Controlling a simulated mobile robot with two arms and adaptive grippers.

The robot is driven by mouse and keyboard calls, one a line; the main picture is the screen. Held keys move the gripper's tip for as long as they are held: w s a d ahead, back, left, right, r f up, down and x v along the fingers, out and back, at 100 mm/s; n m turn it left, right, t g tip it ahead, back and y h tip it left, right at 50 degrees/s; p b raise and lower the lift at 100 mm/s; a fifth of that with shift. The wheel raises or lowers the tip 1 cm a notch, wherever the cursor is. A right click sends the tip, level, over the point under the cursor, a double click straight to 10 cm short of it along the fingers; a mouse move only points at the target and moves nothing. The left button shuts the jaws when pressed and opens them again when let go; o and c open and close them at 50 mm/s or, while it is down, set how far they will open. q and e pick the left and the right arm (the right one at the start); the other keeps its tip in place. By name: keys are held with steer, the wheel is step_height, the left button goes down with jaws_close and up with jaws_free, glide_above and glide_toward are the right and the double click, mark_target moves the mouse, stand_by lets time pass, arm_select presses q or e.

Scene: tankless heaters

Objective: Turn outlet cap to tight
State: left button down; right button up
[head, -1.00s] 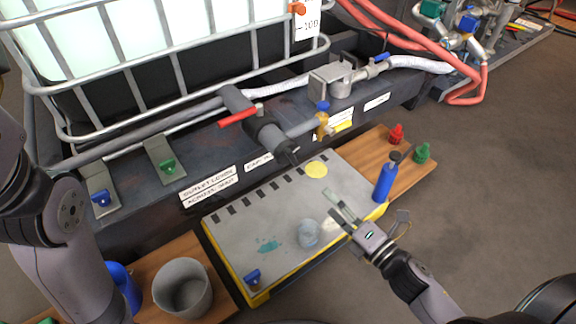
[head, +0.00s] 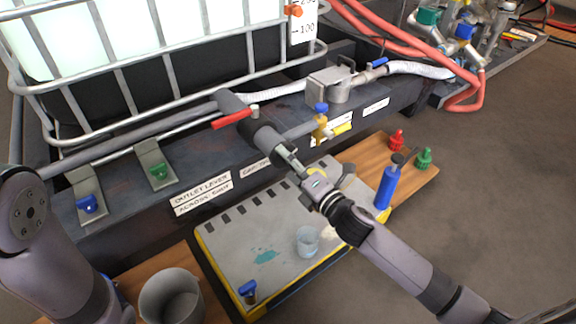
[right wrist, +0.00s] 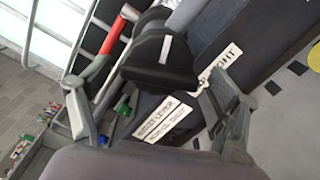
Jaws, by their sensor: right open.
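The outlet cap is the black end piece (head: 268,138) of the outlet valve below the caged tank. It also fills the middle of the right wrist view (right wrist: 160,66). My right gripper (head: 289,156) is open, with its fingertips close to the cap's front end. In the right wrist view my right gripper (right wrist: 145,88) has one finger on each side of the cap, with nothing clamped. Contact cannot be told. The red outlet lever (head: 232,119) sits on the valve behind the cap. My left gripper is out of view; only my left arm shows.
A grey spill tray (head: 225,240) with yellow edges lies below the valve, with a clear cup (head: 307,240) on it. A blue bottle (head: 386,188) stands to the right by red (head: 396,141) and green (head: 424,158) fittings. A grey bucket (head: 172,298) stands front left.

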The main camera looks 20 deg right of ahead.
steer(key=shift+w+a, duration=0.15)
steer(key=shift+w, duration=0.25)
steer(key=c, duration=1.1)
steer(key=shift+c, duration=0.2)
